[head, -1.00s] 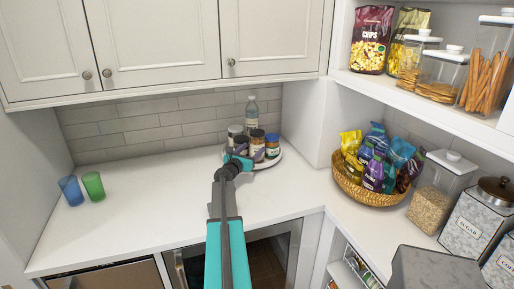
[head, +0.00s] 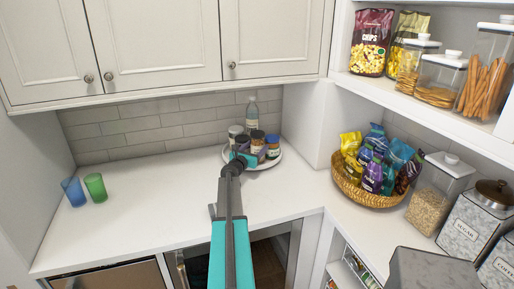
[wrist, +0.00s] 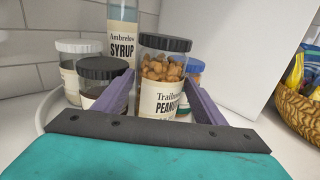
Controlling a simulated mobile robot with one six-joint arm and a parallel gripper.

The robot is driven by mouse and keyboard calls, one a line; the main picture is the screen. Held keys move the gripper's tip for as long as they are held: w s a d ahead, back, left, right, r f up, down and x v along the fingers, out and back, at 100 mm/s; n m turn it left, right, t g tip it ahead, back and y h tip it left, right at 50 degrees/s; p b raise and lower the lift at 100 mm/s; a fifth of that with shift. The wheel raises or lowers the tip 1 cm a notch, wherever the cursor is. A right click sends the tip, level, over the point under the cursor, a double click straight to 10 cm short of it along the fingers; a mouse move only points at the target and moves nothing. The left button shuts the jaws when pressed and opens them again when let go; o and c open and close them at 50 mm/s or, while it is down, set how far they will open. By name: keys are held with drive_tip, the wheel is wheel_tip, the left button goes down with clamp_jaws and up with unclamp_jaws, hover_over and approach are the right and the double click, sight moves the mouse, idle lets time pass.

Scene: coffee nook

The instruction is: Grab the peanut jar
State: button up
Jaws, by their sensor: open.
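The peanut jar (wrist: 161,80) is a clear jar with a dark lid, brown nuts and a cream label. It stands upright between the two purple fingers of my gripper (wrist: 163,108) in the wrist view. The fingers are open on either side of it, and I cannot tell whether they touch it. In the head view the peanut jar (head: 258,139) stands at the front of a white round tray (head: 272,162), partly hidden by my gripper (head: 246,158).
A dark-lidded jar (wrist: 102,80), a white-lidded jar (wrist: 75,62), a blue-lidded jar (wrist: 194,68) and a syrup bottle (wrist: 122,35) crowd the tray. A snack basket (head: 345,184) stands right. Two cups (head: 95,187) stand left; the middle counter is clear.

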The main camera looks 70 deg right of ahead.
sight(256, 133)
drive_tip(key=shift+d+p, duration=0.3)
drive_tip(key=shift+d, duration=0.65)
drive_tip(key=shift+s, duration=0.1)
drive_tip(key=c, duration=1.2)
drive_tip(key=shift+a+r+b, duration=0.1)
drive_tip(key=shift+r+b, duration=0.15)
drive_tip(key=shift+b, duration=0.15)
drive_tip(key=shift+a+r, duration=0.1)
drive_tip(key=shift+r, duration=0.1)
drive_tip(key=r+b, duration=0.1)
drive_tip(key=r, duration=0.2)
drive_tip(key=r+b, duration=0.1)
drive_tip(key=r, duration=0.2)
drive_tip(key=shift+w+a+r, duration=0.15)
drive_tip(key=shift+w, duration=0.05)
drive_tip(key=w+a+b, duration=0.2)
drive_tip(key=w+a, duration=0.3)
drive_tip(key=a, duration=0.3)
drive_tip(key=w+a+b, duration=0.3)
drive_tip(key=w+a, duration=0.1)
drive_tip(key=a, duration=0.4)
drive_tip(key=shift+w+a, duration=0.3)
drive_tip(key=shift+w, duration=0.1)
